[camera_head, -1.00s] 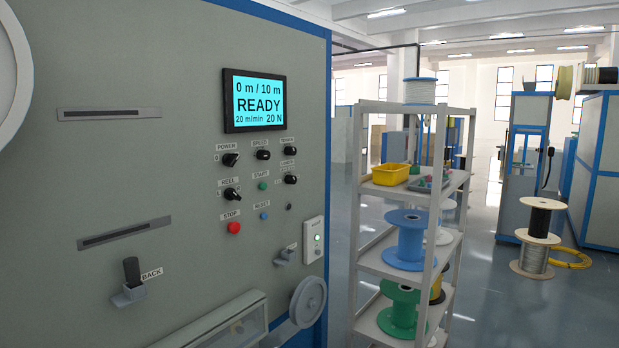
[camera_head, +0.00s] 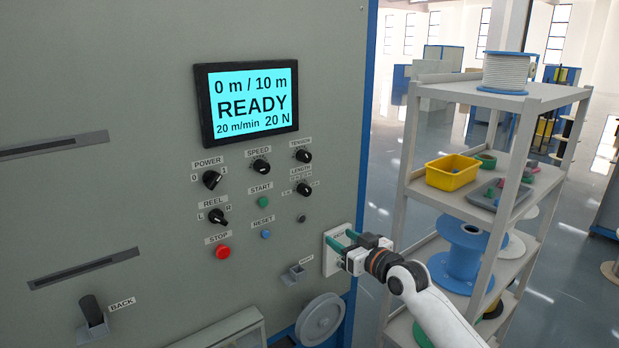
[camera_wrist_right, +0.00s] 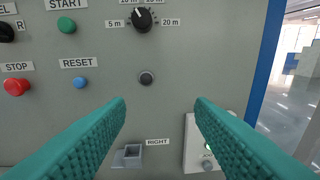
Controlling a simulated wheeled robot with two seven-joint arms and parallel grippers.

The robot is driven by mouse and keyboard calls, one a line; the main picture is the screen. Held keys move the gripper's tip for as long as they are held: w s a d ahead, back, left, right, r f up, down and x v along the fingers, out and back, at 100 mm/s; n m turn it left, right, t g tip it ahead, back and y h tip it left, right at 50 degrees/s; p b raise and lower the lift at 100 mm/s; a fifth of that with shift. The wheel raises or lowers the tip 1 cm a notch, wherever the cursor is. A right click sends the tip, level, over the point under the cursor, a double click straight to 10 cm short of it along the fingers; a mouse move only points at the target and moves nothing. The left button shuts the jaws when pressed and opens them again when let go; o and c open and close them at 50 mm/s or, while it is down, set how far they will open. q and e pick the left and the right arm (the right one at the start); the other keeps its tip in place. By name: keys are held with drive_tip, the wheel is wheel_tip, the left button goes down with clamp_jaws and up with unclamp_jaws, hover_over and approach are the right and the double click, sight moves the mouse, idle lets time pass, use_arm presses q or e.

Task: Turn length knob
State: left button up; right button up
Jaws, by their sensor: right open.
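The length knob (camera_head: 303,189) is a black knob on the grey machine panel, under the LENGTH label and below the tension knob (camera_head: 303,156). In the right wrist view the length knob (camera_wrist_right: 143,19) is at the top, between the 5 m and 20 m marks. The screen (camera_head: 249,101) reads 0 m / 10 m, READY. My right gripper (camera_head: 342,240) is open and empty, below and right of the length knob, in front of the white box on the panel. Its green fingers (camera_wrist_right: 160,130) are spread apart in the wrist view. My left gripper is out of view.
The green start button (camera_head: 263,201), blue reset button (camera_head: 266,234) and red stop button (camera_head: 223,252) lie left of and below the length knob. A white box (camera_wrist_right: 196,150) sticks out at lower right. A shelf rack (camera_head: 470,97) with spools and a yellow bin stands to the right.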

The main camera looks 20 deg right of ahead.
drive_tip(key=n+y, duration=0.1)
approach(308, 193)
drive_tip(key=shift+t, duration=0.4)
drive_tip(key=x, duration=0.2)
drive_tip(key=p+x, duration=0.1)
drive_tip(key=x, duration=0.2)
drive_tip(key=p+x, duration=0.1)
drive_tip(key=x, duration=0.2)
drive_tip(key=shift+a+f, duration=0.15)
drive_tip(key=shift+f, duration=0.25)
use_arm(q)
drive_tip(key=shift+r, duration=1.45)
use_arm(e)
drive_tip(key=shift+w+a, duration=0.2)
drive_tip(key=shift+w, duration=0.5)
drive_tip(key=c, duration=1)
